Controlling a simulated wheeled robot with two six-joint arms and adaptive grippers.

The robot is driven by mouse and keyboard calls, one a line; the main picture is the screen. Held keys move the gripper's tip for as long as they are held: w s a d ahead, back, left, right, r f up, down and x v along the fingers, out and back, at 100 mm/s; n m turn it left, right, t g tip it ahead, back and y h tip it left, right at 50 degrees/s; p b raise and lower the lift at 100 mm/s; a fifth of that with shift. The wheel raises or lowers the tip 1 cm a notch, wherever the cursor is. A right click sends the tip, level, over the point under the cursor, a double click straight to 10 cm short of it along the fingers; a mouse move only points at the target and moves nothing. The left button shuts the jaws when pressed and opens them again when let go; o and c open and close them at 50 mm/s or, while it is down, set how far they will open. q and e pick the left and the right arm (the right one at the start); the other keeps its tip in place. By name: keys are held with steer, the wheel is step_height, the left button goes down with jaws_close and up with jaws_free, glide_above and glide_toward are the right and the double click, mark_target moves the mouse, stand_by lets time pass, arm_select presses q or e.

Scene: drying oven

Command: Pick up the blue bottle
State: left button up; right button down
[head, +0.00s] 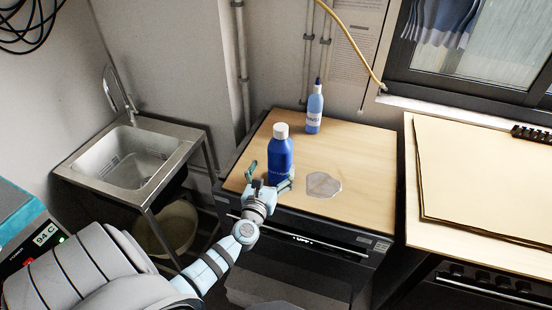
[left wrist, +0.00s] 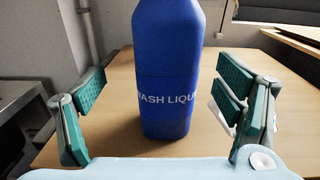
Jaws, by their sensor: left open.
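The blue bottle (head: 280,155) with a white cap stands upright on the wooden top near its front left edge. In the left wrist view the blue bottle (left wrist: 167,75) shows white lettering reading "WASH LIQU", and its top is cut off. My left gripper (head: 268,180) is open at the near side of the bottle. In the left wrist view its teal finger pads (left wrist: 165,95) stand on both sides of the bottle, with a gap visible on each side. My right gripper is in neither view.
A lighter blue squeeze bottle (head: 314,108) stands behind on the wooden top (head: 365,150). A clear puddle-like patch (head: 323,185) lies right of the blue bottle. A dark oven (head: 300,243) is below. A sink (head: 125,155) is at left, and a board-covered counter (head: 480,180) at right.

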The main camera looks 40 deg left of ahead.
arm_select(q)
steer(key=x, duration=0.4)
steer(key=b+x, duration=0.1)
steer(key=x, duration=0.1)
steer(key=shift+w+d+f, duration=0.15)
steer(key=shift+d+f, duration=0.05)
steer(key=shift+d, duration=0.15)
steer(key=shift+r, duration=0.1)
steer(key=c, duration=1.9)
